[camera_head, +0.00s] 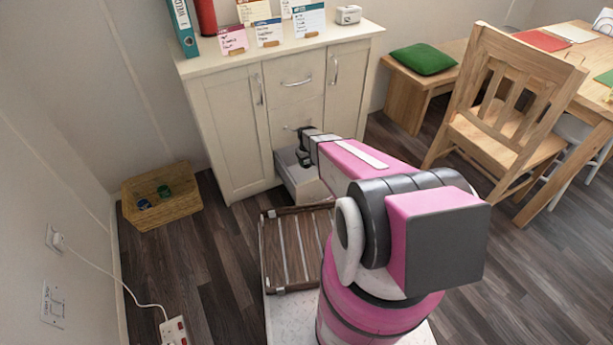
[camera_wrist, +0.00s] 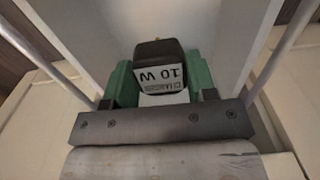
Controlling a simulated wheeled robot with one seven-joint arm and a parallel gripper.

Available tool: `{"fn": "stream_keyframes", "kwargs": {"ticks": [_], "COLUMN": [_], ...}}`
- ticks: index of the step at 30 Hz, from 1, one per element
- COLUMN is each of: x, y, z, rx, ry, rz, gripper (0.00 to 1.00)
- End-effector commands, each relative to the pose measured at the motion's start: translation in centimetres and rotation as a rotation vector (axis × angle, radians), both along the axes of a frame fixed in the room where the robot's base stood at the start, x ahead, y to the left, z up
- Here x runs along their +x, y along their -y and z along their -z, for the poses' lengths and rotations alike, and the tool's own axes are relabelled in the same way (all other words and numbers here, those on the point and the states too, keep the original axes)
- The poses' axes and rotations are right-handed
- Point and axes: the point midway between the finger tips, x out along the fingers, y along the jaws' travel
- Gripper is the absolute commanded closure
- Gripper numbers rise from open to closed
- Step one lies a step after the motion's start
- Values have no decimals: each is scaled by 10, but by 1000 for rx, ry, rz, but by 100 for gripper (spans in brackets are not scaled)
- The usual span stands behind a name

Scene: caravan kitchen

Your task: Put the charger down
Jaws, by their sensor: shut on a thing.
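My gripper (camera_wrist: 155,90) is shut on a black charger (camera_wrist: 158,52) with a white label reading "10 W". The green fingers sit on both sides of it in the wrist view. Pale panels lie around and behind the charger there. In the head view my gripper (camera_head: 304,154) is at the front of the cream cabinet, over a pulled-out lower drawer (camera_head: 304,184). The charger is too small and covered to make out in that view. I cannot tell whether it touches the drawer.
The cabinet (camera_head: 231,130) has cards, a red cylinder and a teal binder on top. A wicker basket (camera_head: 180,212) with small dark items stands left on the floor. A power strip (camera_head: 174,331) lies at the lower left. A wooden chair (camera_head: 490,130) stands right.

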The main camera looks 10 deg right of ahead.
Motion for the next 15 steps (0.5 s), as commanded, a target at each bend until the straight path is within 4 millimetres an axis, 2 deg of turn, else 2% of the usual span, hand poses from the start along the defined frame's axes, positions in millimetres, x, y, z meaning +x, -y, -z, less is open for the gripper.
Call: {"fn": "stream_keyframes", "kwargs": {"ticks": [1, 3, 6, 15], "x": [2, 2, 2, 1], "y": [0, 0, 0, 0], "z": [14, 29, 45, 65], "rx": [0, 0, 0, 0], "ry": [-1, -1, -1, 0], "rz": [0, 0, 0, 0], "gripper": [72, 72, 72, 72]}}
